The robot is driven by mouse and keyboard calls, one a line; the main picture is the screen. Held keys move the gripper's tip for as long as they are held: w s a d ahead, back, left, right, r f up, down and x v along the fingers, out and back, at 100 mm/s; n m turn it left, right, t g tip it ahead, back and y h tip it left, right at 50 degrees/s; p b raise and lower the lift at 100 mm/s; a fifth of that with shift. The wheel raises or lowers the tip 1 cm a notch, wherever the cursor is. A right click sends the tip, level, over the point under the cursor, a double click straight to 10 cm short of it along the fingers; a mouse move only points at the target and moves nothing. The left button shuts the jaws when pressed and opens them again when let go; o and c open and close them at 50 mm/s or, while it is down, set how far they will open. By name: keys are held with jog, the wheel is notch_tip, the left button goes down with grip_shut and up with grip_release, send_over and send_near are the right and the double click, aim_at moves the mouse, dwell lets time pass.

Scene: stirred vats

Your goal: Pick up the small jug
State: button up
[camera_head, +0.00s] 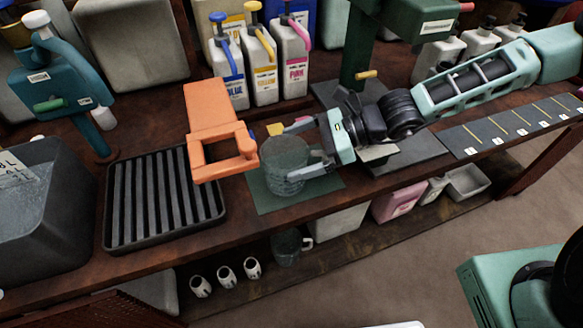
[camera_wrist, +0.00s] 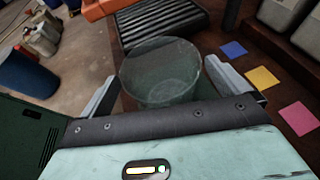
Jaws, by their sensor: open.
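A translucent grey-green jug (camera_head: 284,168) stands upright on a dark green mat (camera_head: 325,184) on the bench. My gripper (camera_head: 284,152) is open, with one finger on each side of this jug. In the wrist view the jug (camera_wrist: 161,75) lies between the two spread fingers (camera_wrist: 163,92), and its round open top shows. A gap shows near the left finger; contact at the right finger is unclear. A second, similar clear jug (camera_head: 286,247) with a handle stands on the lower shelf. I cannot tell by size alone which is the small one.
An orange stand (camera_head: 212,120) rises close left of the jug. Beyond it is a black slatted tray (camera_head: 160,200) and a grey vat (camera_head: 45,215). Blue, yellow and pink labelled pump bottles (camera_head: 262,65) stand behind. A green machine (camera_head: 360,60) stands behind my arm.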

jog(key=c, duration=1.2)
jog(key=shift+o, duration=0.2)
